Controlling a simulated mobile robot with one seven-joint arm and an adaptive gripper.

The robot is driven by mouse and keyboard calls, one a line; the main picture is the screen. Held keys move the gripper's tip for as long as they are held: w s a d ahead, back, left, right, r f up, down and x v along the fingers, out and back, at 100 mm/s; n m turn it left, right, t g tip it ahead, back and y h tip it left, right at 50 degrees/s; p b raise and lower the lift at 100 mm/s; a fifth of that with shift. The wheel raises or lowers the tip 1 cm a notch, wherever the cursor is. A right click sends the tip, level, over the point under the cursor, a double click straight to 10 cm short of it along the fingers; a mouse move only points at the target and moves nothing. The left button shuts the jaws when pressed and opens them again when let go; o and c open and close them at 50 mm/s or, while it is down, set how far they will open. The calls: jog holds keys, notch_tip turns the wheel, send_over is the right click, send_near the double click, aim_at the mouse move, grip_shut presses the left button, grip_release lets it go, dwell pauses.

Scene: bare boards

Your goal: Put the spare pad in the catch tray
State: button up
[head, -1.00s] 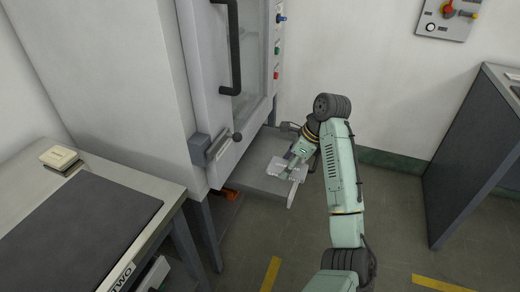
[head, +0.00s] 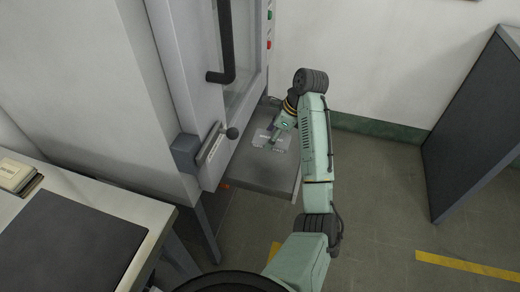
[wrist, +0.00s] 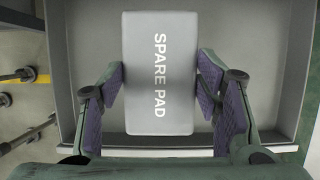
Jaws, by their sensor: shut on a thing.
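The grey spare pad (wrist: 158,60), marked SPARE PAD, is between the two purple-lined fingers of my gripper (wrist: 160,92) in the wrist view. The fingers are at its two long sides, near its lower half. The pad also shows small in the head view (head: 280,141). The grey catch tray (wrist: 85,30) surrounds it in the wrist view, with the pad inside the tray's outline. I cannot tell whether the pad touches the tray floor. In the head view the tray (head: 255,175) sticks out under the cabinet, and my gripper (head: 271,148) points down over it.
The tall grey cabinet (head: 170,75) with a black door handle (head: 226,45) stands left of the tray. A bench (head: 155,215) is at lower left, and a dark grey panel (head: 470,140) stands at right. Floor between is open.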

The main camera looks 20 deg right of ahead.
aim_at(256, 154)
notch_tip(256, 154, down, 6)
jog(key=shift+r+p, duration=0.15)
jog(key=shift+p, duration=0.2)
jog(key=w+a, duration=0.1)
jog(key=w+a+p, duration=0.1)
jog(key=a, duration=0.1)
jog(key=shift+w+a+f, duration=0.15)
jog(key=shift+w+f, duration=0.05)
jog(key=shift+f, duration=0.45)
jog(key=o, duration=0.9)
jog(key=shift+f, duration=0.15)
jog(key=shift+o, duration=0.2)
jog(key=v, duration=1.2)
